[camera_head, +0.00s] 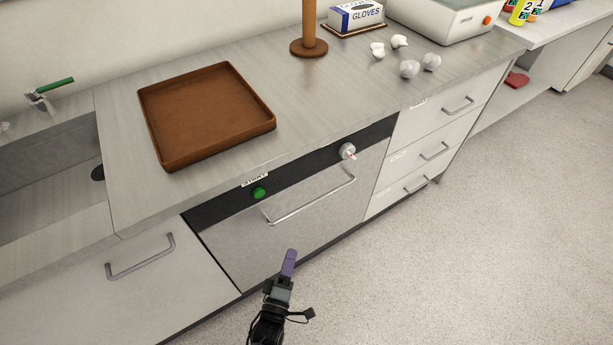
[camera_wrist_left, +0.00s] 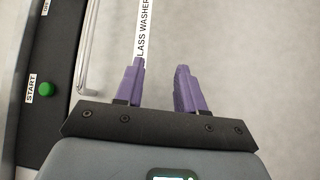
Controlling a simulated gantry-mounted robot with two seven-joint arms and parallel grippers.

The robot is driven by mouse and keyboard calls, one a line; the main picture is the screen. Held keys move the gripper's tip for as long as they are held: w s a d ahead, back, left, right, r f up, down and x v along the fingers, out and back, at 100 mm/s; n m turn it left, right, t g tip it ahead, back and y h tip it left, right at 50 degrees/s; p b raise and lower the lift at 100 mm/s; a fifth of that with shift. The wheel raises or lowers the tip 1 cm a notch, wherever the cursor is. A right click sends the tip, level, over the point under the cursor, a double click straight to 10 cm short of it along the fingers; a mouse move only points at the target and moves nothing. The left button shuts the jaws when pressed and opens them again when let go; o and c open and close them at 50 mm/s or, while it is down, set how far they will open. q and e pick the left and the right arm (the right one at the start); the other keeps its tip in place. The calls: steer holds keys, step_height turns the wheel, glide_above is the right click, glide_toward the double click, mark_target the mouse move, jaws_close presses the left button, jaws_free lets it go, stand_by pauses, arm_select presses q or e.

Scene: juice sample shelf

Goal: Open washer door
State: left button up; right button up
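The washer door (camera_head: 237,248) is a grey front panel below the counter, closed and flush with the cabinets. Its long bar handle (camera_head: 312,197) runs along the top, and it also shows at the left of the left wrist view (camera_wrist_left: 84,55). Above it is a black strip with a green start button (camera_head: 259,193) and a round knob (camera_head: 347,151). My left gripper (camera_head: 290,257) is in front of the door, below the handle and apart from it. In the left wrist view its two purple fingers (camera_wrist_left: 159,75) are spread with nothing between them. My right gripper is not in view.
A brown tray (camera_head: 205,158) sits on the counter above the washer. Drawers (camera_head: 432,150) stand to the right, and a cabinet front with a handle (camera_head: 140,257) to the left. The floor (camera_head: 470,250) in front is clear.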

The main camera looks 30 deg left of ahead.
mark_target(316, 200)
arm_select(q)
steer(key=w+d+r+p, duration=0.1)
steer(key=d+r+p, duration=0.1)
steer(key=r+p, duration=0.3)
steer(key=w+d+r+p, duration=0.2)
steer(key=r+p, duration=0.2)
steer(key=r, duration=0.2)
steer(key=shift+n, duration=0.3)
steer(key=b+x, duration=0.1)
steer(key=x, duration=0.2)
steer(key=b+x, duration=0.1)
steer(key=x, duration=0.6)
steer(key=shift+w+a+r+b, duration=0.25)
steer(key=shift+w+r+b, duration=0.05)
steer(key=shift+r+b, duration=0.1)
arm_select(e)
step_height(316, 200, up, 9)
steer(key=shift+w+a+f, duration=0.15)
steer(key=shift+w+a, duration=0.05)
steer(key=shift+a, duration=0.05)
arm_select(q)
jaws_close()
